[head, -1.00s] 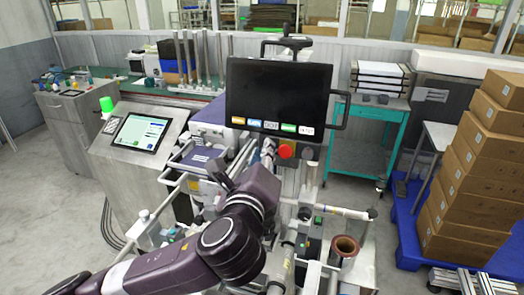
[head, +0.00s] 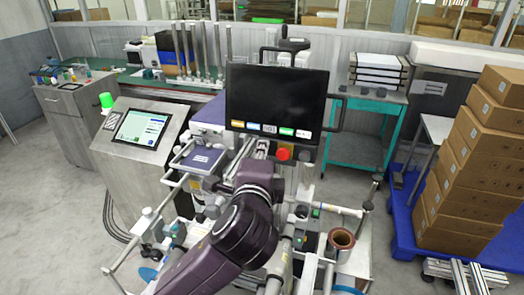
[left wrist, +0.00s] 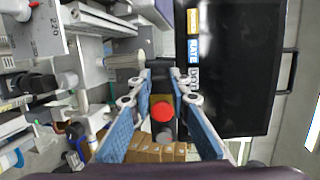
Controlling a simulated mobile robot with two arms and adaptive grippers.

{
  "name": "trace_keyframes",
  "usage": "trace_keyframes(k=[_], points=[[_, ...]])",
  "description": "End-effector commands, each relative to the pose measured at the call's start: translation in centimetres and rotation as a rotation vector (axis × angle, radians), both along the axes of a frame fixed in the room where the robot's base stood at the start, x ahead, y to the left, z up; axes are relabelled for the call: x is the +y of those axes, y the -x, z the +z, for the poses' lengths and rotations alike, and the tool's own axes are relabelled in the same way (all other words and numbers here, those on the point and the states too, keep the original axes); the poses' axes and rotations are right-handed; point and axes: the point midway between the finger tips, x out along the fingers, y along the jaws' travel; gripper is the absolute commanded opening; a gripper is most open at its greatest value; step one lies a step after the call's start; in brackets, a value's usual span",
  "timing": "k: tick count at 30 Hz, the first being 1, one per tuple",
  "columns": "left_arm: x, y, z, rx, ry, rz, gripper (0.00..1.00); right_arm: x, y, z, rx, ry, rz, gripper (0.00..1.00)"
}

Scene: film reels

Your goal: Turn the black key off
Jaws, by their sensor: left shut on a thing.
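My left gripper (left wrist: 161,76) reaches the strip beside the dark screen (left wrist: 232,70) in the left wrist view. Its two blue-padded fingers close toward each other at the tips. It is shut on what seems to be the black key, which the fingertips hide. The red button (left wrist: 162,111) shows just below the tips, with a small dark knob (left wrist: 166,133) under it. In the head view the red button (head: 284,153) sits below the screen (head: 277,97), and my left arm's end lies just left of it. My right gripper is not in view.
A tilted touch panel (head: 141,130) on a steel cabinet stands left. Rails, rods and a copper-coloured roll (head: 341,240) crowd the machine low at the right. A teal cart (head: 356,140) and stacked cartons (head: 470,170) stand further right.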

Motion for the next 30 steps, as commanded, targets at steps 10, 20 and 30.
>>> trace_keyframes(k=[10,20,30], points=[[0.03,-0.02,0.0,0.009,0.029,0.008,0.0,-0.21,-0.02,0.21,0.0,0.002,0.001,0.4],[0.01,-0.02,0.03,0.009,0.029,0.006,0.25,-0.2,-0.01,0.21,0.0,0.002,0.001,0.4],[0.0,0.39,0.13,0.008,0.029,0.005,0.25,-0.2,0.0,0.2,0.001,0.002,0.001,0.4]])
